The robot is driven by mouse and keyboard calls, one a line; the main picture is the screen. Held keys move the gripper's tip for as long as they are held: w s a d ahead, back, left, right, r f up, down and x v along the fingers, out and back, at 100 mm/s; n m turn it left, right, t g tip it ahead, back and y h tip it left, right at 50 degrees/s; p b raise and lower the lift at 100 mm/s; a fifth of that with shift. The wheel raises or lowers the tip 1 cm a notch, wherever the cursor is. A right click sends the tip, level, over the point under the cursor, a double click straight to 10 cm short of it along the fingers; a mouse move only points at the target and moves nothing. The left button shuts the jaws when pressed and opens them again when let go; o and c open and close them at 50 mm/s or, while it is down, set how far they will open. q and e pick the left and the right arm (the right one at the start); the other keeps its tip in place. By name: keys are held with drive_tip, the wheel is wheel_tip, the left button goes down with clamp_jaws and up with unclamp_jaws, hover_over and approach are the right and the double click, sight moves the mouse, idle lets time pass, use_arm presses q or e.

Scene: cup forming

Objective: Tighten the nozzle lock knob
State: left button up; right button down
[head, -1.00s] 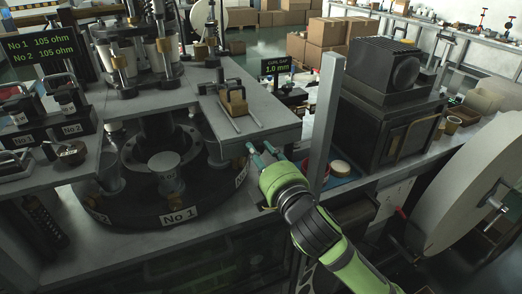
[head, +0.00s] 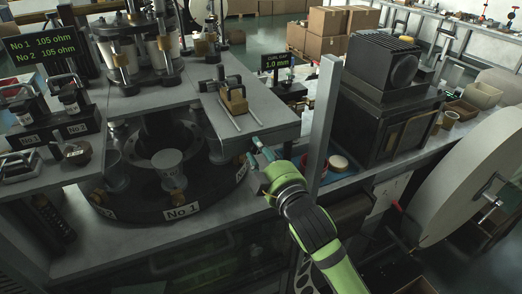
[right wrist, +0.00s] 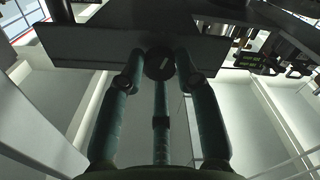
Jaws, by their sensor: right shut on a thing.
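A dark round knob with a pale mark (right wrist: 159,65) shows in the right wrist view, in front of a dark plate edge. My right gripper (right wrist: 158,68) has its teal fingers closed around the knob from several sides. In the head view my right gripper (head: 257,152) reaches up from the lower right to the front right corner of the grey machine table (head: 275,119). The knob is hidden there by the fingers and the table edge. My left gripper is not in view.
A grey upright post (head: 322,128) stands just right of my right gripper. A round turntable with a "No 1" label (head: 182,211) lies to the left. A large pale reel (head: 465,180) is at the right.

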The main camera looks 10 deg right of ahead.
idle(0.3)
drive_tip(key=c, duration=0.9)
unclamp_jaws()
drive_tip(key=s+d, duration=0.1)
drive_tip(key=s, duration=0.6)
drive_tip(key=shift+s+d, duration=0.15)
drive_tip(key=shift+d, duration=0.05)
